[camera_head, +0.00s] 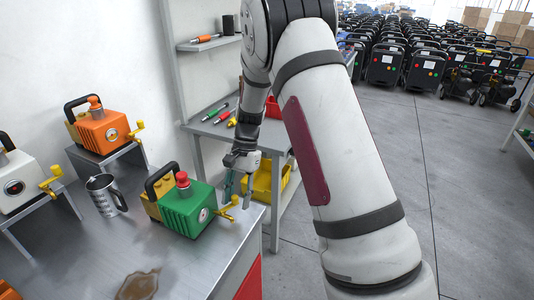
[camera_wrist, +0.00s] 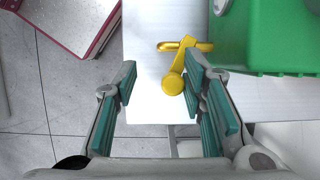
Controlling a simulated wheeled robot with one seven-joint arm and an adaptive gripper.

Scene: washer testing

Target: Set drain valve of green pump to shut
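The green pump (camera_head: 187,211) stands on the metal table, with a red knob on top, a black carry handle and a round gauge. Its yellow valve handle (camera_head: 228,211) sticks out from the right side, near the table's edge. In the wrist view the green pump (camera_wrist: 265,38) is at upper right, and the yellow handle (camera_wrist: 173,83) ends in a round knob near my right finger. My gripper (camera_head: 238,186) points down close to the handle. In the wrist view my gripper (camera_wrist: 161,70) is open with nothing held. I cannot tell whether a finger touches the handle.
An orange pump (camera_head: 103,132) and a white pump (camera_head: 15,180) stand on raised stands to the left. A brown puddle (camera_head: 139,285) lies in front. A yellow bin (camera_head: 262,183) sits beyond the table edge.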

